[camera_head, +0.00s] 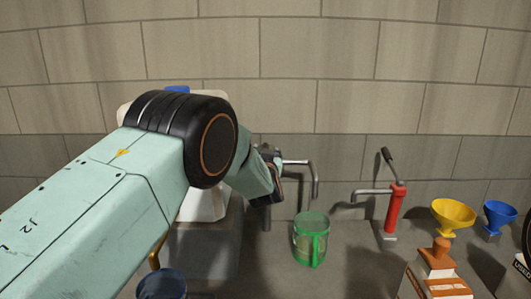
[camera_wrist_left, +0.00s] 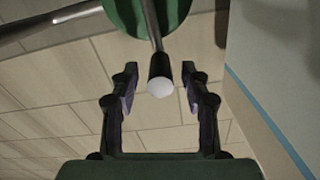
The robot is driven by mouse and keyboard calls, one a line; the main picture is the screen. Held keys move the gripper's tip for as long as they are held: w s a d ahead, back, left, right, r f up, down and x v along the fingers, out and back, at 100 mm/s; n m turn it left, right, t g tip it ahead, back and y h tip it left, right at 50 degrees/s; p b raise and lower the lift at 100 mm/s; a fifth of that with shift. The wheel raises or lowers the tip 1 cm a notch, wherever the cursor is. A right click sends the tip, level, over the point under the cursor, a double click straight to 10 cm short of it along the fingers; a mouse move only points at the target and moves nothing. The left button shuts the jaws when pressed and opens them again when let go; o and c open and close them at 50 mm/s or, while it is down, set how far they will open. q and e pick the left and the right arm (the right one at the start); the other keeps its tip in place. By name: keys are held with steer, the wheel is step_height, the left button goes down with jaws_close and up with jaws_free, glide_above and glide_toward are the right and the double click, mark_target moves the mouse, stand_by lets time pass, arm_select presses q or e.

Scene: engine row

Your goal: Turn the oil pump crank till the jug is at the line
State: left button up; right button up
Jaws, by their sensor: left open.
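The green see-through jug (camera_head: 311,238) stands upright on the counter below the end of a grey bent spout (camera_head: 315,180). Any line or oil level in it is too small to tell. My left gripper (camera_head: 268,180) is left of the spout, and my arm hides most of the pump in the head view. In the left wrist view, the crank handle (camera_wrist_left: 160,70), black with a pale rounded end, points between the fingertips of my open left gripper (camera_wrist_left: 160,86). A gap shows on both sides of it. The handle joins a grey rod in front of a green round part (camera_wrist_left: 120,12).
A red hand pump (camera_head: 394,208) with its own spout stands right of the jug. A yellow funnel (camera_head: 453,215), a blue funnel (camera_head: 499,215) and an orange-and-white item (camera_head: 437,262) are farther right. A blue container (camera_head: 162,285) is at the bottom left. A block wall (camera_head: 320,60) closes the back.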

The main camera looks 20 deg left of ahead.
arm_select(q)
steer(key=shift+f, duration=0.1)
steer(key=shift+s+r, duration=0.2)
steer(key=shift+s, duration=0.05)
steer(key=c, duration=0.5)
jaws_close()
